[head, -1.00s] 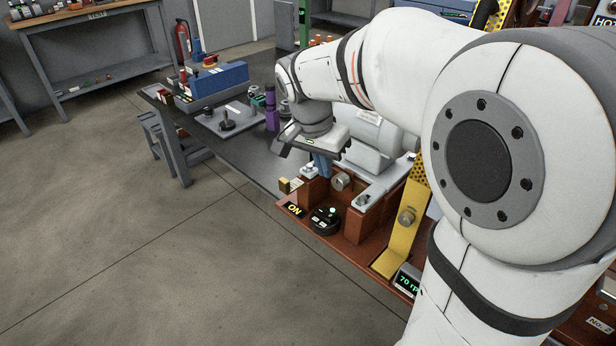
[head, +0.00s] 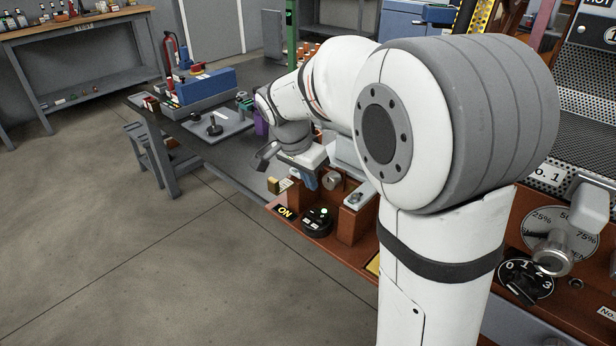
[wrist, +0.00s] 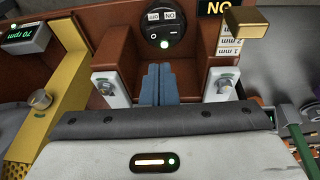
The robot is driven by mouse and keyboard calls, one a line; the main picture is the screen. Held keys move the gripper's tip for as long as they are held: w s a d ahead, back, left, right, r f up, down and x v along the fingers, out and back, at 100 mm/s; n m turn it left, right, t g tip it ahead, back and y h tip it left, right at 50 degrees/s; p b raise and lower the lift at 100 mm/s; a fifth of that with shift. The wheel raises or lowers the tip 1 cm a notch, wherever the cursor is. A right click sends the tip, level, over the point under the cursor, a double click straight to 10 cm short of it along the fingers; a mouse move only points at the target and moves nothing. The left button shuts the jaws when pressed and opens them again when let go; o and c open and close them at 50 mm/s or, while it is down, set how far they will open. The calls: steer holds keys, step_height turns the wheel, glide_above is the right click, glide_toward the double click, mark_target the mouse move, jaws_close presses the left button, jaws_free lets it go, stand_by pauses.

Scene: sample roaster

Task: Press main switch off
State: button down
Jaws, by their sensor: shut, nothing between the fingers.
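The main switch is a round black unit (head: 318,221) with a lit green dot, on the red-brown base near its front left corner. A black sign (head: 286,212) beside it reads ON in yellow. In the wrist view the switch (wrist: 165,32) shows upside down at the top middle, with two white-labelled halves and a glowing green light. My gripper (head: 308,181) is above and behind the switch in the head view. Its blue fingers (wrist: 157,84) are together and empty, pointing towards the switch but apart from it.
Silver knobs on pale blocks (wrist: 113,87) flank my fingers in the wrist view. A brass block (wrist: 247,20) stands beside the ON sign. A yellow bracket (wrist: 62,85) and rpm display (wrist: 27,38) are at left. A numbered black dial (head: 526,280) is at right in the head view.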

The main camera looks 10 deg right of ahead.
mark_target(320, 216)
steer(key=x, duration=0.3)
steer(key=b+x, duration=0.1)
steer(key=x, duration=0.2)
steer(key=s+b+x, duration=0.1)
steer(key=x, duration=0.2)
steer(key=shift+a+f, duration=0.15)
steer(key=shift+a, duration=0.15)
steer(key=shift+b, duration=0.3)
